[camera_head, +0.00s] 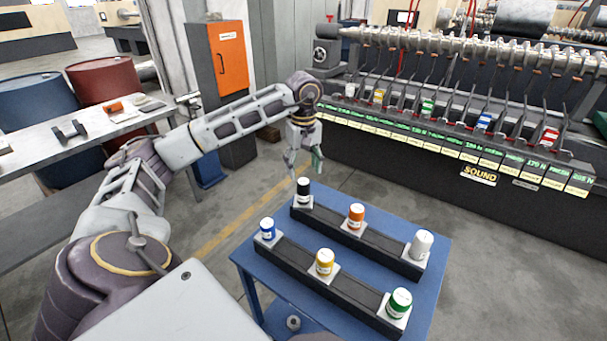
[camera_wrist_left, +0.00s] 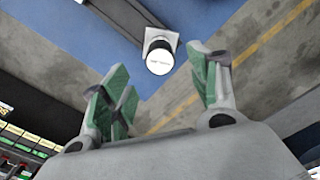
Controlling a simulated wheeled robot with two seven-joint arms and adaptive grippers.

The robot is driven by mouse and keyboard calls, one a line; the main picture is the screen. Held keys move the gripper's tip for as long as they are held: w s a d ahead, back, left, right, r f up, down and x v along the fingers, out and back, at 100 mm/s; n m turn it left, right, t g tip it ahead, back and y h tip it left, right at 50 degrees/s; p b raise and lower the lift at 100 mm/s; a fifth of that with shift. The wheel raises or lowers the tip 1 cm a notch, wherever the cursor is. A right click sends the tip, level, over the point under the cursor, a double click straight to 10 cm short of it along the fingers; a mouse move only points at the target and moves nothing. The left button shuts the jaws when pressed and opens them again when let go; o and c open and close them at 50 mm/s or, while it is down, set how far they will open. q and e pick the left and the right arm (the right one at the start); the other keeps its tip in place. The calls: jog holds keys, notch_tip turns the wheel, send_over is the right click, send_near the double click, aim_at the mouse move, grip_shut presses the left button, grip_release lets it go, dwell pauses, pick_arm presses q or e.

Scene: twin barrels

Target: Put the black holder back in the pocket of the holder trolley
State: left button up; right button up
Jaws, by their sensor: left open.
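The black holder (camera_head: 304,187), with a white top, stands upright at the left end of the back rail on the blue holder trolley (camera_head: 345,195). In the left wrist view the holder (camera_wrist_left: 160,52) shows its round white top over a pale square base at the rail's end. How deep it sits in the pocket is hidden. My left gripper (camera_head: 304,162) hangs above and close to the holder, open and empty. In the left wrist view its green-padded fingers (camera_wrist_left: 163,80) are spread apart, with the holder beyond them. My right gripper is out of view.
Orange (camera_head: 356,216) and white (camera_head: 422,243) holders share the back rail. Blue (camera_head: 267,229), yellow (camera_head: 325,261) and green (camera_head: 400,302) holders stand on the front rail. The long machine (camera_head: 450,165) stands behind, a workbench (camera_head: 75,145) to the left. Floor beside the trolley is clear.

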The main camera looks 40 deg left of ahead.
pick_arm(q)
jog(key=shift+r, duration=0.4)
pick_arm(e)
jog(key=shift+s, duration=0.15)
pick_arm(q)
jog(key=shift+r, duration=0.15)
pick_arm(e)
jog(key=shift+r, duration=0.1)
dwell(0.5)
pick_arm(q)
notch_tip(320, 180, up, 14)
jog(key=p, duration=1.4)
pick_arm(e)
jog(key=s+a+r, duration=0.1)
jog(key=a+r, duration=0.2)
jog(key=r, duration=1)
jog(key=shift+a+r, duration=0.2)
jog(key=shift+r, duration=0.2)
pick_arm(q)
jog(key=shift+r+p, duration=0.4)
jog(key=shift+p, duration=0.15)
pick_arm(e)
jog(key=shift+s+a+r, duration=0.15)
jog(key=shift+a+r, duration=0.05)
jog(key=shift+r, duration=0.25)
